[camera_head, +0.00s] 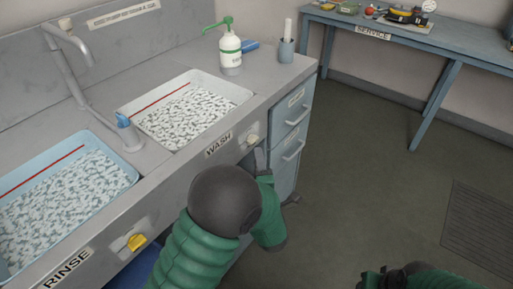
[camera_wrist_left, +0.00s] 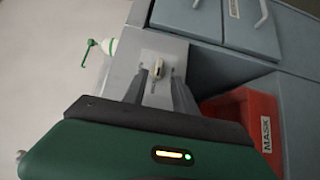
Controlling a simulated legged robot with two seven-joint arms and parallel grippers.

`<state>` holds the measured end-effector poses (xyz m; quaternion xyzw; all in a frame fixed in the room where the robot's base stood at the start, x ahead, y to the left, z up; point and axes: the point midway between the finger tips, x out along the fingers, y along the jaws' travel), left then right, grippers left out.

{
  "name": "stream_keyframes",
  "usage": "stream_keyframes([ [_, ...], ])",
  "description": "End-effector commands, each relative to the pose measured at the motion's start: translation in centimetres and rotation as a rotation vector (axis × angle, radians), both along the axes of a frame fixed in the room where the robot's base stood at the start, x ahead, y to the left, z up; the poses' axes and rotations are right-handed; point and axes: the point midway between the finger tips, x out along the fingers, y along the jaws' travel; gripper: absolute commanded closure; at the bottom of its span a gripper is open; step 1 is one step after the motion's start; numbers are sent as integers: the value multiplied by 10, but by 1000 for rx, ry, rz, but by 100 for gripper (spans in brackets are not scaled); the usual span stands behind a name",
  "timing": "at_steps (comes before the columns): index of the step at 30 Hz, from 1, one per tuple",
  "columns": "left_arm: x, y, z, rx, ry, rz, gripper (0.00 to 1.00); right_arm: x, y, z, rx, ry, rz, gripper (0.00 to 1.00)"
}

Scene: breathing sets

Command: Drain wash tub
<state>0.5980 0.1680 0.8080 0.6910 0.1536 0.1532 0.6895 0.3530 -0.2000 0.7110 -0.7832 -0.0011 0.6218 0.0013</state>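The wash tub (camera_head: 237,93) is a white basin full of foamy water with a red line on its inner wall, set in the counter above a WASH label (camera_head: 218,145). A cream drain knob (camera_head: 252,139) sits on the counter front right of that label. It also shows in the left wrist view (camera_wrist_left: 153,68). My left gripper (camera_wrist_left: 160,82) is open, its two fingers apart and pointed toward the knob; I cannot tell whether they touch it. My right gripper is not in view; only part of that arm shows at bottom right.
The foamy rinse tub (camera_head: 128,176) lies left, with a yellow knob (camera_head: 136,241) below. A faucet (camera_head: 75,75) stands between the tubs. A soap pump bottle (camera_head: 230,52) and grey cup (camera_head: 286,50) stand behind. Drawers (camera_head: 290,120) adjoin; a red MASK bin (camera_wrist_left: 245,112) sits below.

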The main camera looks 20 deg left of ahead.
Motion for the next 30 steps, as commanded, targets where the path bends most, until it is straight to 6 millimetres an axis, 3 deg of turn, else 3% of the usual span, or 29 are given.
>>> stream_keyframes([
  [3,26,14,-2,1,0,4,66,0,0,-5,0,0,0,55],
  [9,53,26,-1,1,0,1,66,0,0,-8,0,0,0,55],
  [18,58,28,0,2,1,0,66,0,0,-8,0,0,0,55],
  [26,58,28,0,1,2,0,98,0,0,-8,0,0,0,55],
  [30,58,28,-1,1,3,0,100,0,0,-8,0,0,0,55],
])
